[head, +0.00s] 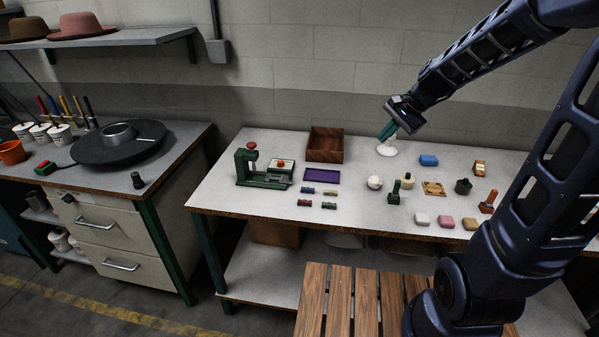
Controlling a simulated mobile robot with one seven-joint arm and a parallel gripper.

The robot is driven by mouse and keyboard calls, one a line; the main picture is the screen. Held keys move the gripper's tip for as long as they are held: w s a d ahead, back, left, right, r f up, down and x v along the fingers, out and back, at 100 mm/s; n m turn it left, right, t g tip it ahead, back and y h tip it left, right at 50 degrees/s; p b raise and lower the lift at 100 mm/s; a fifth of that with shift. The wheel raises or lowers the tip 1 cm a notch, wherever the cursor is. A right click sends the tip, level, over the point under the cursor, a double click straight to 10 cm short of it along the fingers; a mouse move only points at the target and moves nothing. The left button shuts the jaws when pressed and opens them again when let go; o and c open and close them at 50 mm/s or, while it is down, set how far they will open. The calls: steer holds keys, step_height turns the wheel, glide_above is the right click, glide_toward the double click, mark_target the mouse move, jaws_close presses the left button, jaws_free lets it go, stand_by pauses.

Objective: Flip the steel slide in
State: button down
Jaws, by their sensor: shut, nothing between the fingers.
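A small green press (243,168) with a red knob on top stands at the left of the white-topped workbench (230,200). A pale plate with a small orange-red piece (281,164) sits at the right of its base. I cannot clearly make out the steel slide at this size. My gripper (386,135) has green fingers and is shut and empty. It points down above a white round-based thing (387,149) at the back of the bench, well to the right of the press. I cannot tell whether the fingertips touch it.
A wooden box (325,145) and a purple tray (322,175) stand right of the press. Several small blocks lie in front. A slatted wooden surface (340,300) is in front.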

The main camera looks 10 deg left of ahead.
steer(key=w+a+f+m+y, duration=0.1)
steer(key=w+a+f+m, duration=0.4)
steer(key=a+f, duration=0.3)
steer(key=w+a+f+m+g+y, duration=0.1)
steer(key=w+a+f+m, duration=0.4)
steer(key=f, duration=0.5)
steer(key=w+a+y, duration=0.1)
steer(key=w+a, duration=0.1)
steer(key=a, duration=0.1)
steer(key=shift+w+a+m, duration=0.3)
steer(key=shift+a, duration=0.1)
steer(key=shift+f, duration=0.1)
steer(key=x, duration=0.9)
steer(key=shift+s+a, duration=0.15)
steer(key=shift+s, duration=0.05)
steer(key=a, duration=0.3)
steer(key=shift+a+f, duration=0.1)
steer(key=shift+f, duration=0.2)
steer(key=shift+a, duration=0.65)
